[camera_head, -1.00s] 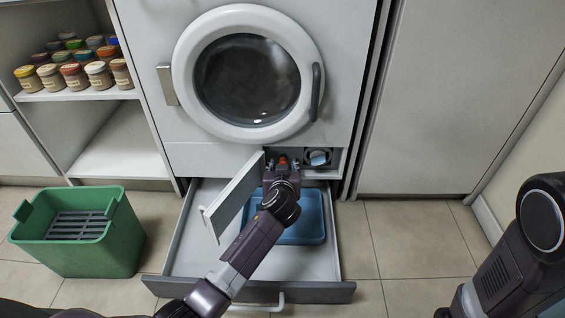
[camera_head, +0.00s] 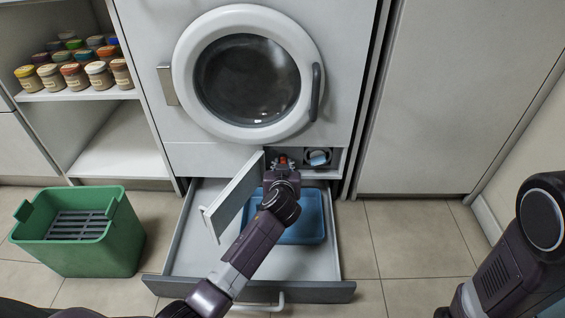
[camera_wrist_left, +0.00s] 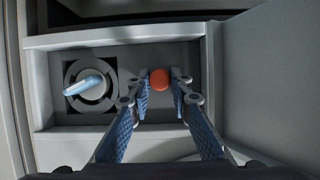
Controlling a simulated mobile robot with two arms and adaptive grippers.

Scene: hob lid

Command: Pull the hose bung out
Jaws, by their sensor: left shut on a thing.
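The hose bung, an orange-red round piece (camera_wrist_left: 160,79), shows in the left wrist view between my left gripper's fingertips (camera_wrist_left: 161,85). My left gripper is shut on it, at the recess low on the front of the machine. In the head view my left gripper (camera_head: 283,164) reaches into the open flap's recess, and a bit of red shows at its tips. The hose behind the bung is hidden. I cannot tell whether the bung is still seated. My right arm is at the right edge of the head view; its gripper is out of sight.
A round filter cap with a pale blue handle (camera_wrist_left: 90,84) sits beside the bung. The flap (camera_head: 236,195) stands open left of my arm. Below, a pulled-out drawer (camera_head: 182,262) holds a blue tray (camera_head: 312,222). A green basket (camera_head: 120,240) stands on the floor at left.

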